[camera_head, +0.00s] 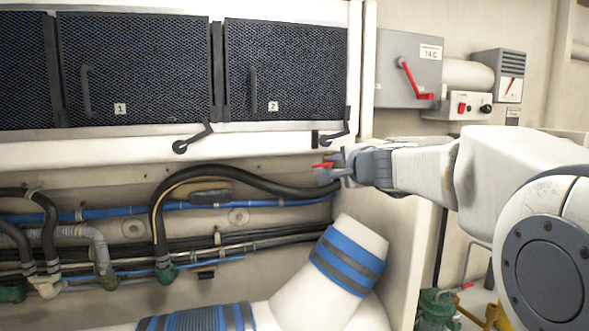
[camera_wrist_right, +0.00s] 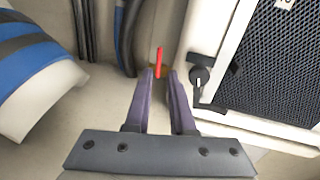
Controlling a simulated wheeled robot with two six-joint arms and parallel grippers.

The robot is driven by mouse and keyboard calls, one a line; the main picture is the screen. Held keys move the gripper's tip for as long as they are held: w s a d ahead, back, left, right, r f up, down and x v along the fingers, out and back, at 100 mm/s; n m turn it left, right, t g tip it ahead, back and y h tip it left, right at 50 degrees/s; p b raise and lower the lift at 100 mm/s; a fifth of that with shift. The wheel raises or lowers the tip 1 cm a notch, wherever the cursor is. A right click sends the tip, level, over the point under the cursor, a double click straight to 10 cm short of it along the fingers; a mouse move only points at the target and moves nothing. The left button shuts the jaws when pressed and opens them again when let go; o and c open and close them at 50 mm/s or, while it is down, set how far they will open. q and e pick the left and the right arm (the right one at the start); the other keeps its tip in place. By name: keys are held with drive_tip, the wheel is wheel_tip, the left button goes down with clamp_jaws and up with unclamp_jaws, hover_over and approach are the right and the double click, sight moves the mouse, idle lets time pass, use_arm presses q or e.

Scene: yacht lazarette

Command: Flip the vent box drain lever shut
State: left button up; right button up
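A small red lever (camera_head: 322,165) sticks out below the lower right edge of the white vent housing with the dark mesh panels. It also shows in the right wrist view (camera_wrist_right: 159,61), just past and partly between my fingertips. My right gripper (camera_head: 334,168) reaches in from the right at the lever. In the wrist view its two purple-grey fingers (camera_wrist_right: 162,74) are apart, with a narrow gap and nothing visibly clamped. I cannot tell whether a finger touches the lever. The lever's base is hidden. My left gripper is not in view.
A black latch handle (camera_head: 334,137) sits just above my right gripper, another (camera_head: 193,138) further left. Black hoses (camera_head: 245,177) run behind and left. A thick white elbow with blue bands (camera_head: 347,262) stands below. A grey box with a red handle (camera_head: 409,72) is upper right.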

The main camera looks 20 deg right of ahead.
sight(319, 166)
drive_tip(key=w, duration=0.3)
drive_tip(key=w+f, duration=0.1)
drive_tip(key=w, duration=0.2)
drive_tip(key=w+f+p, duration=0.1)
drive_tip(key=w, duration=0.2)
drive_tip(key=shift+a, duration=0.25)
clamp_jaws()
